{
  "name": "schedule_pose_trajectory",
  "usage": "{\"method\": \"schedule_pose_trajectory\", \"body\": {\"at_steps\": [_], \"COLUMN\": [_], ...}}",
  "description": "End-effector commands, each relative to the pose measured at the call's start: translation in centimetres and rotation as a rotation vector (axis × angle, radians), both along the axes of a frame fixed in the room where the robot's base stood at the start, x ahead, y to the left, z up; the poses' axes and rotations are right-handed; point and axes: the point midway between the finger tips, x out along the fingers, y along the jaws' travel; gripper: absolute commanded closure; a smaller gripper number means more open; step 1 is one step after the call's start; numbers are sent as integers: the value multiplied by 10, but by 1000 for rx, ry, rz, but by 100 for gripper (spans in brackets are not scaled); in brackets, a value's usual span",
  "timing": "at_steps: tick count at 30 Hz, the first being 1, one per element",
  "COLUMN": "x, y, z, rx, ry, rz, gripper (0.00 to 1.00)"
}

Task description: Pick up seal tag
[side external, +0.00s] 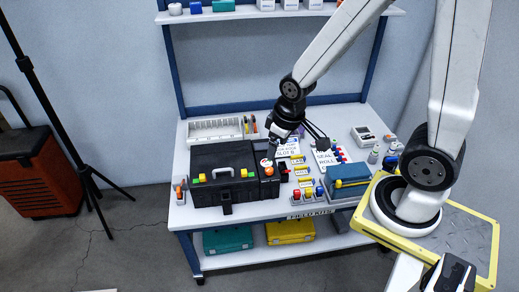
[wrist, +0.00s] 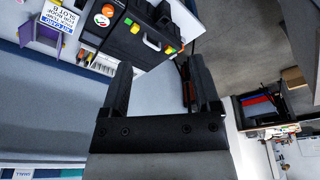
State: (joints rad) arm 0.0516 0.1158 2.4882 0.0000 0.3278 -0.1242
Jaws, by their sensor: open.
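My gripper (wrist: 160,72) is open in the wrist view, with nothing between its two black fingers. In the side view the dark end of my arm hangs above the workbench, just behind the black case (side external: 222,160). I cannot pick out the seal tag with certainty. A round white, red and green piece (side external: 266,162) sits on the right part of the case; a similar round mark (wrist: 103,14) shows near the top of the wrist view. A sign reading "SEAL ROLL" (side external: 325,158) lies right of the gripper, with small red and blue pieces beside it.
A grey slotted rack (side external: 214,129) stands at the back left of the bench. A teal case (side external: 347,181) is at the front right, and a white device (side external: 363,136) is behind it. Several yellow-marked small items lie between the black case and the sign.

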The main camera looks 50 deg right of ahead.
Motion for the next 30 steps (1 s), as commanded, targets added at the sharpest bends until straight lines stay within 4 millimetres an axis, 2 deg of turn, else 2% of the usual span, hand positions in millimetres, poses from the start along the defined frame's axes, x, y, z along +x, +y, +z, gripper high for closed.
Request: {"method": "schedule_pose_trajectory", "body": {"at_steps": [9,16,22,30], "x": [34,51,57,51], "y": [-40,-73,-102,-139], "z": [-46,-88,-130,-194], "rx": [-42,-63,-74,-76], "ry": [55,91,122,162], "rz": [142,255,353,487], "gripper": [21,21,21,21]}}
